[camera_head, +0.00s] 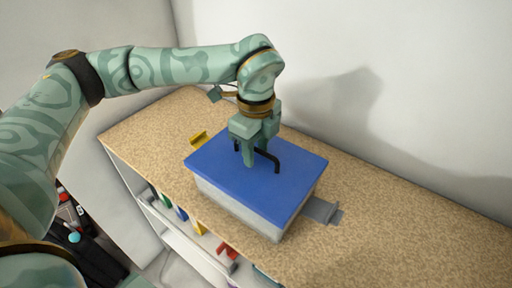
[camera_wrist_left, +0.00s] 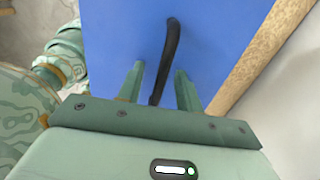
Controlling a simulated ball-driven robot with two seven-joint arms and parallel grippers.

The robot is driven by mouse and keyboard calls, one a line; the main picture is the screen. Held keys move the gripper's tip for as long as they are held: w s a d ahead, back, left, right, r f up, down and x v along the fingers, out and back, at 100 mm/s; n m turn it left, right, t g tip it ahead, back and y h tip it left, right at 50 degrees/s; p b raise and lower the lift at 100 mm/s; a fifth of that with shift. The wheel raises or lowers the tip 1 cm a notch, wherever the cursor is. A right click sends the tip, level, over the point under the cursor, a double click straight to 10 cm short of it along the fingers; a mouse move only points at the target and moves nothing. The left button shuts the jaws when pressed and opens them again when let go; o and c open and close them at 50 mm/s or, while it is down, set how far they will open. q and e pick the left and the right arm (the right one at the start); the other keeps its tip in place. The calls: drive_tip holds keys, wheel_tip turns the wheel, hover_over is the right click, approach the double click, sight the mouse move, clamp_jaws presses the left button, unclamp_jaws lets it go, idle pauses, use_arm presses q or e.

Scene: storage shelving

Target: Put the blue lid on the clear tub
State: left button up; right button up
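The blue lid (camera_head: 225,158) lies over the top of the clear tub (camera_head: 238,211), which looks greyish white and stands on the shelf top. The lid's edges look roughly in line with the tub's walls; I cannot tell whether it is fully seated. A black handle (camera_head: 267,158) stands up from the lid's middle. My left gripper (camera_head: 250,160) points down at the handle. In the left wrist view its fingers (camera_wrist_left: 158,72) are apart, with the black handle (camera_wrist_left: 171,45) between them and gaps on both sides. My right gripper is not in view.
The speckled tan shelf top (camera_head: 400,219) is mostly clear to the right. A yellow piece (camera_head: 199,138) lies left of the tub and a grey piece (camera_head: 321,211) sits at its right. Coloured items, one red (camera_head: 227,252), show below the front edge. A white wall (camera_head: 430,90) stands behind.

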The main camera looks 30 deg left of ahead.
use_arm(q)
wheel_tip(320, 180, up, 16)
drive_tip(key=p, duration=0.2)
drive_tip(key=shift+r+p, duration=0.15)
drive_tip(key=shift+p, duration=0.15)
